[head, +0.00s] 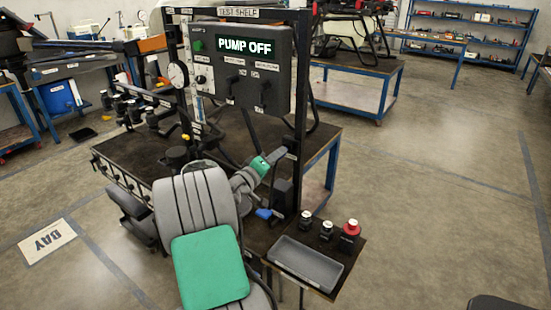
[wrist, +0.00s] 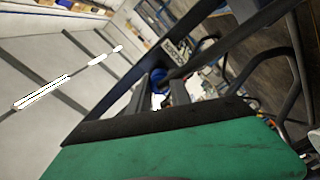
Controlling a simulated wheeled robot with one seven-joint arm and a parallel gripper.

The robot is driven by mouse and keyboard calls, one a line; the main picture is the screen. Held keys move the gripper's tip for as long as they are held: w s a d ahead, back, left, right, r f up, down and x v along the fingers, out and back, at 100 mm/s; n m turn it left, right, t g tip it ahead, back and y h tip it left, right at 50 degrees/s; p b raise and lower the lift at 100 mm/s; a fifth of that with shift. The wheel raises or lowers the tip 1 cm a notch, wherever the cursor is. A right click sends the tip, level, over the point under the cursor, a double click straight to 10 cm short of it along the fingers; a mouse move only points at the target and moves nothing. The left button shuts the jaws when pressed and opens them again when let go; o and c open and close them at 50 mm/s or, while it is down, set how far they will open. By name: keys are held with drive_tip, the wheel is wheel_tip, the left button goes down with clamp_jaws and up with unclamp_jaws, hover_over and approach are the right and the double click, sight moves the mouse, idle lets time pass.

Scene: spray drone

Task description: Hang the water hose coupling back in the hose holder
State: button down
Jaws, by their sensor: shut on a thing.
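My gripper (head: 278,155) reaches up and right from my arm to the right post (head: 301,95) of the test shelf frame. Its fingers also show in the wrist view (wrist: 165,90), beyond the green wrist cover. They are shut on what appears to be the water hose coupling, small, dark and mostly hidden. A black hose (wrist: 236,38) runs from near the fingertips to the upper right in the wrist view. The hose holder cannot be told apart from the dark parts at the post. I cannot tell whether the coupling touches it.
A control box (head: 242,68) reading PUMP OFF hangs on the frame above the dark bench (head: 225,133). A blue-handled part (head: 264,213) sits low beside my arm. A grey tray (head: 306,262) and several small fittings stand on a side shelf.

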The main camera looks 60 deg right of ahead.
drive_tip(key=shift+s+d, duration=0.15)
drive_tip(key=shift+d, duration=0.7)
drive_tip(key=c, duration=1.1)
unclamp_jaws()
drive_tip(key=a, duration=0.5)
drive_tip(key=w+a, duration=0.1)
drive_tip(key=a, duration=0.1)
drive_tip(key=shift+w+a+b, duration=0.1)
drive_tip(key=shift+a+b, duration=0.25)
